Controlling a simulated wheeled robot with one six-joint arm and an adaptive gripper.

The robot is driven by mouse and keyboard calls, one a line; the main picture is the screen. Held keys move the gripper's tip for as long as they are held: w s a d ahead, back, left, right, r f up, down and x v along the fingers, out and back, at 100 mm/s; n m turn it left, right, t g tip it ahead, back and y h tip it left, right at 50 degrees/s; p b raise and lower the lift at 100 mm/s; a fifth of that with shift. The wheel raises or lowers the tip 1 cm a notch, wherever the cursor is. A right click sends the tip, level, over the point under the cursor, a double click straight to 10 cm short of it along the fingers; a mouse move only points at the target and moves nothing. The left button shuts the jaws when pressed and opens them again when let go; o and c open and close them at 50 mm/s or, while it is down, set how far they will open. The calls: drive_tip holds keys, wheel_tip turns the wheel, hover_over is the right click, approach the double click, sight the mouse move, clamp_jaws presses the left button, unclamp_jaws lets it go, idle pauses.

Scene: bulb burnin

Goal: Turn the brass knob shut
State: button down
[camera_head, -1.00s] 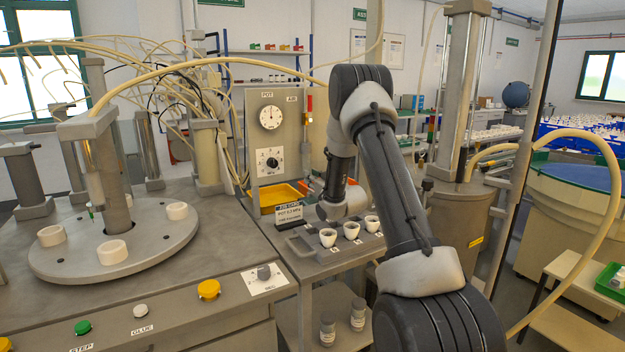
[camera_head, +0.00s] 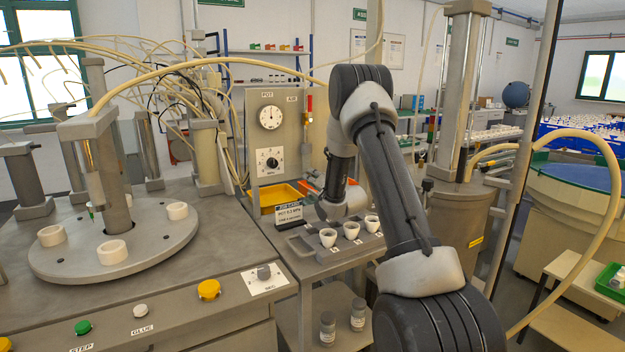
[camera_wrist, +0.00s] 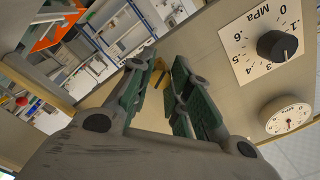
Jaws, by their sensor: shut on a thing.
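The brass knob (camera_wrist: 160,75) shows in the wrist view as a small yellow piece between the green-padded fingers of my gripper (camera_wrist: 158,68). The fingers are closed in on it, and they hide part of it. In the head view the knob cannot be made out, and my fingers are hidden behind my own wrist. The grey panel (camera_head: 252,125) carries a round gauge (camera_head: 271,117), a square black-knob dial (camera_head: 269,161) and an AIR label. The black dial knob (camera_wrist: 277,46) shows to the right of my fingers in the wrist view.
White cups (camera_head: 351,230) stand on a grey rack below my wrist. A yellow bin (camera_head: 280,197) sits by the panel's foot. A rotary table (camera_head: 75,262) stands at left, and a hose (camera_head: 610,200) loops at right.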

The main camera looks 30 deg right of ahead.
drive_tip(key=m, duration=0.5)
drive_tip(key=shift+m, duration=0.3)
drive_tip(key=shift+f, duration=0.1)
idle(0.3)
